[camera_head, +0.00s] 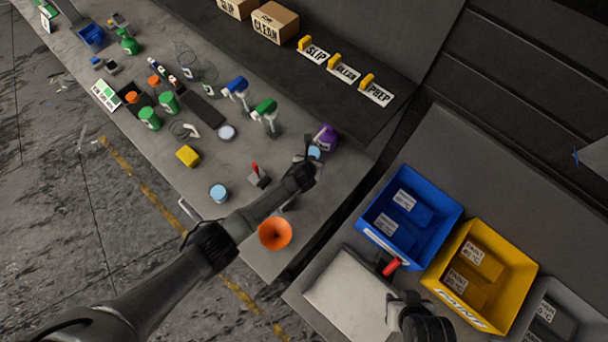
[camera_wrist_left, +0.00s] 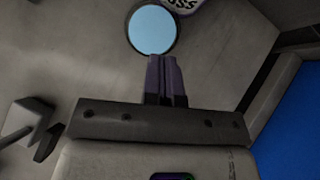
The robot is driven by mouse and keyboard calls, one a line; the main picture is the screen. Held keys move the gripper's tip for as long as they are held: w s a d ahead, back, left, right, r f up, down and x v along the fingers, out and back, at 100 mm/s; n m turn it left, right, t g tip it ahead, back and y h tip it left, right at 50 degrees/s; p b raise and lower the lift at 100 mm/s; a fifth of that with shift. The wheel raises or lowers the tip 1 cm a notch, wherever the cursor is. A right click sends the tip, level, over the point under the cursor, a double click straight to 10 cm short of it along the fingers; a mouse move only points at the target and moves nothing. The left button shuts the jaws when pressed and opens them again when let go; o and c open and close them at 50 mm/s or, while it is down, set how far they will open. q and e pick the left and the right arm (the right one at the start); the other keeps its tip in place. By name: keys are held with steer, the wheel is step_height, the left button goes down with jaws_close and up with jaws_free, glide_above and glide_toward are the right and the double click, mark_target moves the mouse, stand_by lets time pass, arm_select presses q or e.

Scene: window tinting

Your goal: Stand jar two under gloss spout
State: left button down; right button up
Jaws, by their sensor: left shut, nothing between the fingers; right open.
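A small round jar with a light blue top (camera_head: 315,152) stands beside the purple bottle (camera_head: 327,137). In the left wrist view the jar (camera_wrist_left: 153,28) is next to a bottle with a label (camera_wrist_left: 185,4) that is partly cut off. My left gripper (camera_wrist_left: 166,62) is shut and empty, its fingertips at the jar's near rim; I cannot tell if they touch it. Two similar jars stand on the bench, one at the front (camera_head: 219,192) and one farther back (camera_head: 226,132). No number shows on any jar. My right gripper (camera_head: 393,300) is open above the pale board.
An orange funnel (camera_head: 275,234) and a red-handled tool (camera_head: 258,178) lie near my left arm. A blue bin (camera_head: 445,205) and yellow bin (camera_head: 520,270) are at right, beside the pale board (camera_head: 345,295).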

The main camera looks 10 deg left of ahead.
arm_select(q)
steer(key=s, duration=0.1)
steer(key=s+p, duration=0.1)
steer(key=s, duration=0.1)
steer(key=shift+s+a+r+p, duration=0.2)
steer(key=shift+r+p, duration=0.1)
steer(key=shift+r, duration=0.1)
steer(key=p+v, duration=0.1)
steer(key=v, duration=0.8)
steer(key=shift+p, duration=0.3)
steer(key=shift+w+d, duration=0.1)
steer(key=shift+d, duration=0.05)
steer(key=c, duration=1.8)
jaws_free()
